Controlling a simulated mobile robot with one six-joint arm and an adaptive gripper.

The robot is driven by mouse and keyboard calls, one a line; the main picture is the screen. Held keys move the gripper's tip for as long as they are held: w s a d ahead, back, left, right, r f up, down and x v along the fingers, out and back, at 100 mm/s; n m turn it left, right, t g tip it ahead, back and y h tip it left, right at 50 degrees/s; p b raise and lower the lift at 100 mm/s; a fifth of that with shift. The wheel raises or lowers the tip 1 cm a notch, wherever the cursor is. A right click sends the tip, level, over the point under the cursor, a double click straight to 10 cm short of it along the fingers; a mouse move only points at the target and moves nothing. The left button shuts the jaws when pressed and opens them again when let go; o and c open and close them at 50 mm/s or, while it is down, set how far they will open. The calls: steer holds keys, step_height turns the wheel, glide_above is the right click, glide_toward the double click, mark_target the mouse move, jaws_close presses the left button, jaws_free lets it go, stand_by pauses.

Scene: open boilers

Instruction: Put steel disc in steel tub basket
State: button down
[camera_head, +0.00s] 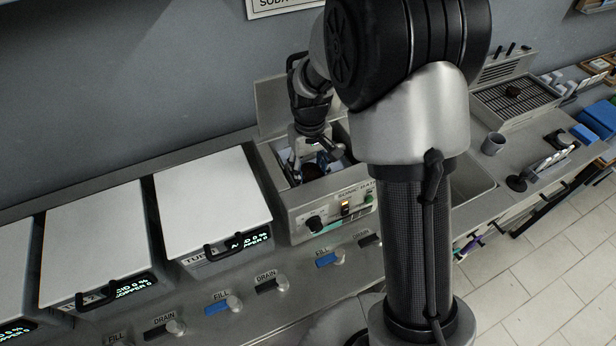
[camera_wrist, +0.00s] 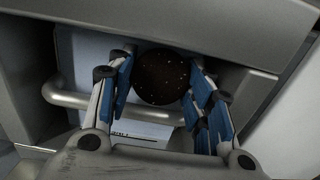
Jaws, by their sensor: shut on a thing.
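My gripper (camera_head: 316,160) reaches down into the open tub of the sonic bath (camera_head: 327,214). In the wrist view its blue-padded fingers are closed on a round, dark brown, speckled disc (camera_wrist: 160,80), one finger on each side. The disc looks dark rather than bright steel. A bent metal tube (camera_wrist: 105,110), which may be part of a basket, runs behind the fingers and below the disc in the picture. I cannot tell whether the disc touches it. In the head view the disc and the tub's inside are mostly hidden by my gripper and arm.
Grey tub walls (camera_wrist: 180,22) stand close around my gripper.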

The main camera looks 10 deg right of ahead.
mark_target(308, 177)
steer(key=shift+w+f, duration=0.35)
steer(key=shift+f, duration=0.3)
step_height(308, 177, down, 3)
steer(key=shift+s+r+b, duration=0.1)
steer(key=shift+s+b, duration=0.05)
steer(key=shift+b, duration=0.25)
steer(key=shift+w+a, duration=0.1)
steer(key=shift+w, duration=0.25)
steer(key=c, duration=1.1)
jaws_free()
